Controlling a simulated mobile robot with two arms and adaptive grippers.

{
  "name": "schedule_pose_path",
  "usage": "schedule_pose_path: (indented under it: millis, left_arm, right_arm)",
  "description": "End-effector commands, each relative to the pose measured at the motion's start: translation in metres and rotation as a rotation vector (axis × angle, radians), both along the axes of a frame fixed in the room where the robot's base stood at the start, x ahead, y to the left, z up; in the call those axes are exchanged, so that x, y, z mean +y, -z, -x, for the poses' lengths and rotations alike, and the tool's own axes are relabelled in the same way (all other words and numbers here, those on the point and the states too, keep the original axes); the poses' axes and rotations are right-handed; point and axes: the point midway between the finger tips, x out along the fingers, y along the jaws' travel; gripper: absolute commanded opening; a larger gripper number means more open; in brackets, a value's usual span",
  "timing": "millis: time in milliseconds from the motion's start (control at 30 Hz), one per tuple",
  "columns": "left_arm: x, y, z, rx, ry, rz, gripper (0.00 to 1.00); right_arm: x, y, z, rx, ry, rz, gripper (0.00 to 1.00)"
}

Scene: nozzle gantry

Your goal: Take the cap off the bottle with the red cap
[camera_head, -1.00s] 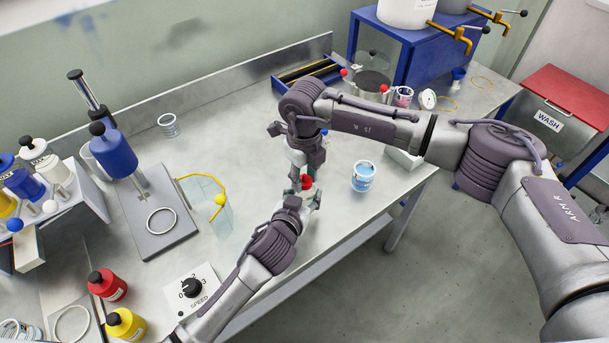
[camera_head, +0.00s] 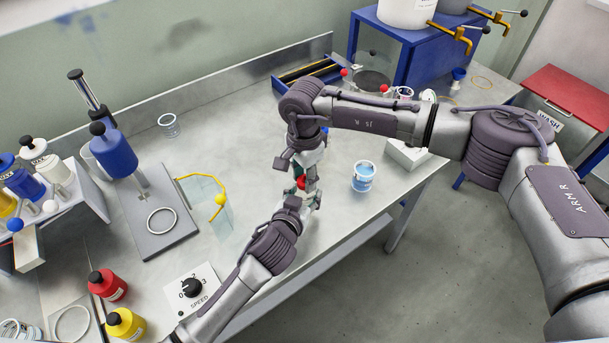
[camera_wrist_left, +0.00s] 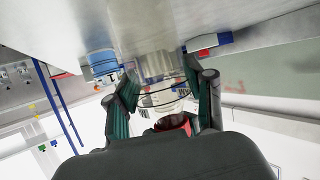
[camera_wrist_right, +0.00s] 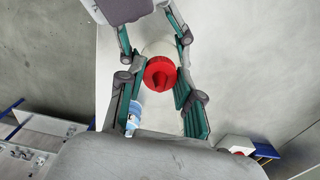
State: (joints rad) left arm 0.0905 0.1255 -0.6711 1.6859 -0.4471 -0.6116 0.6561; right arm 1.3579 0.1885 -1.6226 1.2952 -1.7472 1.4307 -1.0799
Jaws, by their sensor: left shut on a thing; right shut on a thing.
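The red cap (camera_wrist_right: 160,73) sits between the fingertips of my right gripper (camera_wrist_right: 160,86), which is shut on it. The pale body of the bottle (camera_wrist_right: 158,47) shows just behind the cap in the right wrist view. My left gripper (camera_wrist_left: 162,88) is shut on the bottle, whose pale, clear body (camera_wrist_left: 158,68) lies between its fingers in the left wrist view. In the head view my right gripper (camera_head: 305,172) is above my left gripper (camera_head: 310,197), with a bit of red between them. My grippers hide most of the bottle there. I cannot tell whether cap and bottle are apart.
A jar with blue contents (camera_head: 363,178) stands close by on the right, with a white box (camera_head: 409,154) behind it. A clear bent shield with a yellow edge (camera_head: 210,200) is to the left. Red (camera_head: 107,285) and yellow (camera_head: 125,324) bottles stand at front left.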

Motion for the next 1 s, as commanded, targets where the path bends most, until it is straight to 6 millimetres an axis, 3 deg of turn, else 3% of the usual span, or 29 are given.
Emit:
schedule_pose_path:
  millis: [400,1000]
  left_arm:
    - [0.001,0.003,0.001,0.006,-0.001,-0.002,0.00]
    - [0.001,0.002,0.001,0.005,-0.001,-0.002,0.00]
  right_arm:
    - [0.000,-0.001,0.000,0.001,0.002,-0.001,0.00]
    - [0.000,-0.021,0.000,-0.001,0.003,-0.001,0.00]
